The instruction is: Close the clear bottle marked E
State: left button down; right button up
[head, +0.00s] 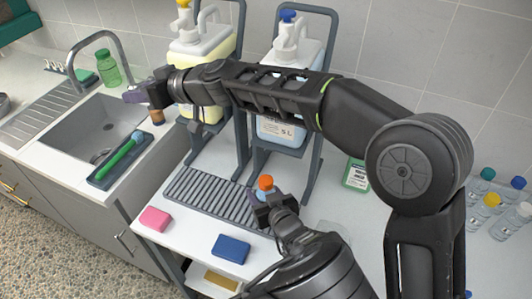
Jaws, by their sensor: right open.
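A small clear bottle with an orange cap (265,183) stands upright by the right end of the slatted rack; no letter on it is readable. My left gripper (271,206), on the arm from the bottom, is right at this bottle and hides its lower body. Whether its fingers press on the bottle is not clear. My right gripper (147,98) is open at the far left, above the sink's right edge, its arm reaching across from the right. A brown thing (158,117) shows just below it; I see no grip on it.
Clear bottles with coloured caps (490,199) stand at the right. A pink sponge (155,219) and a blue sponge (231,249) lie on the front counter. Two large pump containers (202,60) (291,60) stand in grey frames behind. The sink (95,122) is at left.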

jog(key=s+d+f+n+g+h, duration=0.3)
jog(key=s+d+f+n+g, duration=0.1)
jog(key=f+n, duration=0.25)
jog(key=n+g+h, duration=0.2)
jog(key=n+h, duration=0.3)
jog(key=h, duration=0.5)
send_over(266, 180)
notch_tip(266, 180, down, 7)
jog(key=shift+d+r, duration=0.1)
jog(key=shift+f, duration=4)
grip_shut()
